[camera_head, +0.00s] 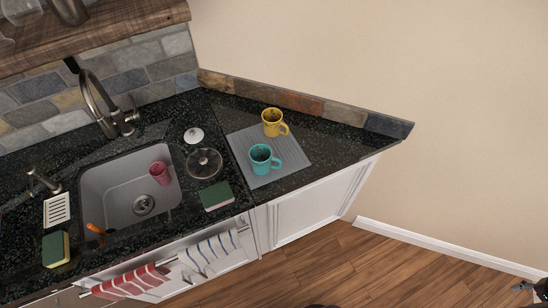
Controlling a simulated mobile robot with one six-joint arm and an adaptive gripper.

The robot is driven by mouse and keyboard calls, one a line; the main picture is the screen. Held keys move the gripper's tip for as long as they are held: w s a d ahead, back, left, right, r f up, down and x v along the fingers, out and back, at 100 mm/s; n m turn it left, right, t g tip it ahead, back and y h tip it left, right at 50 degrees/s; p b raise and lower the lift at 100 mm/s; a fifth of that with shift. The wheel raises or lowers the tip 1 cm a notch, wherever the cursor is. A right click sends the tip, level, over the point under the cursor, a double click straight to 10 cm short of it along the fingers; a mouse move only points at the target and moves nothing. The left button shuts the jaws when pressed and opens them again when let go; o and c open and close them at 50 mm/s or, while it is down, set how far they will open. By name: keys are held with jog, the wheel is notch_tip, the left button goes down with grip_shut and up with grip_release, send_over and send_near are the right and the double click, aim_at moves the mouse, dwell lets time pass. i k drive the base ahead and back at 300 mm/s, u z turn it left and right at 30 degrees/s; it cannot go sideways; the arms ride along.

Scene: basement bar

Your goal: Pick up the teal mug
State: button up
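The teal mug (261,159) stands upright on a grey ribbed mat (290,152) on the dark counter. Its handle points to the right. A yellow mug (272,122) stands behind it on the same mat, a little apart. A dark part of what looks like my gripper (534,289) shows at the lower right edge, over the floor and far from the mugs. It is cut off by the frame, so its opening cannot be made out.
Left of the mat are a glass lid (204,163), a white round item (194,135) and a green sponge (216,196). The sink (110,203) holds a pink cup (160,173). A stone backsplash (300,103) stands behind the mugs. The wooden floor (400,270) at right is clear.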

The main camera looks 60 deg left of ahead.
aim_at(259, 155)
jog(key=i, duration=1.2)
jog(key=z, duration=0.05)
jog(key=k, duration=0.15)
jog(key=u, duration=2.65)
